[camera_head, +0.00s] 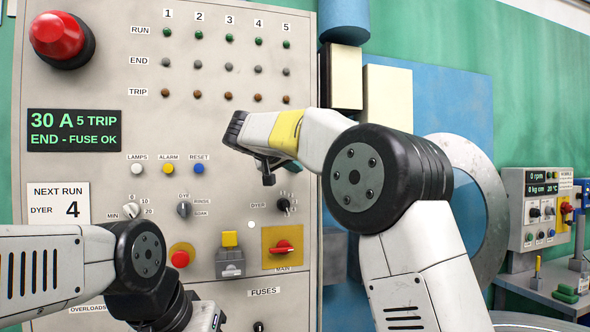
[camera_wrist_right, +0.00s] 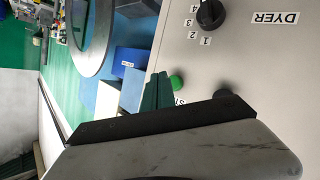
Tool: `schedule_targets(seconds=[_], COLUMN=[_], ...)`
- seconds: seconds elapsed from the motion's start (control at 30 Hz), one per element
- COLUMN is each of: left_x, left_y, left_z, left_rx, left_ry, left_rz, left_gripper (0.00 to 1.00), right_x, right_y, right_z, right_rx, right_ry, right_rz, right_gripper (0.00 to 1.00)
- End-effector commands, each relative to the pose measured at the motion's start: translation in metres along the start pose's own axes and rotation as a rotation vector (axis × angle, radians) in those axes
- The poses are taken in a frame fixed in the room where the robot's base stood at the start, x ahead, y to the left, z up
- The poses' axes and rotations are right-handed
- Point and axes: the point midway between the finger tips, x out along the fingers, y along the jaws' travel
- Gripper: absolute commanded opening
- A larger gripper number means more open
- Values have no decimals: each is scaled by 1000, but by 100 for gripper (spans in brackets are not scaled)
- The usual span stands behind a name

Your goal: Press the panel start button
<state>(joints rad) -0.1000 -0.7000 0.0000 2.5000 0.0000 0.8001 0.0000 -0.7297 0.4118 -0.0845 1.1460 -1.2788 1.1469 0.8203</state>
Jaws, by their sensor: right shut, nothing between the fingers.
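The control panel (camera_head: 110,110) fills the left and middle of the head view. In the right wrist view a small green button (camera_wrist_right: 177,83) sits on the panel, beside a partly covered label that reads "ST". In the head view I cannot make this button out behind my right forearm and wrist. My right gripper (camera_wrist_right: 161,77) is shut and empty, its dark green fingers close beside the green button. I cannot tell whether they touch it. My left arm enters at the lower left of the head view, but its fingers do not show.
The dyer selector (camera_head: 284,204) is below my right wrist; a red emergency button (camera_head: 61,38) is at the upper left. The display (camera_head: 74,131) reads "30 A 5 TRIP, END - FUSE OK", and the card (camera_head: 58,203) reads "DYER 4". A second control box (camera_head: 537,210) stands far right.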

Motion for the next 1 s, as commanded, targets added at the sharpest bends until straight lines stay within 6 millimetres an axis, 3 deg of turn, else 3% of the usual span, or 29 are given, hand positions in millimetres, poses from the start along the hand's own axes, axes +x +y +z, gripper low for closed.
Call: schedule_targets(seconds=[1.0], left_x=[0], left_y=[0], left_z=[0], left_rx=[0], left_ry=[0], left_rz=[0], left_gripper=[0], right_x=[7], right_y=[-5], right_z=[-5], right_rx=[0], right_ry=[0], right_rz=[0], right_gripper=[0])
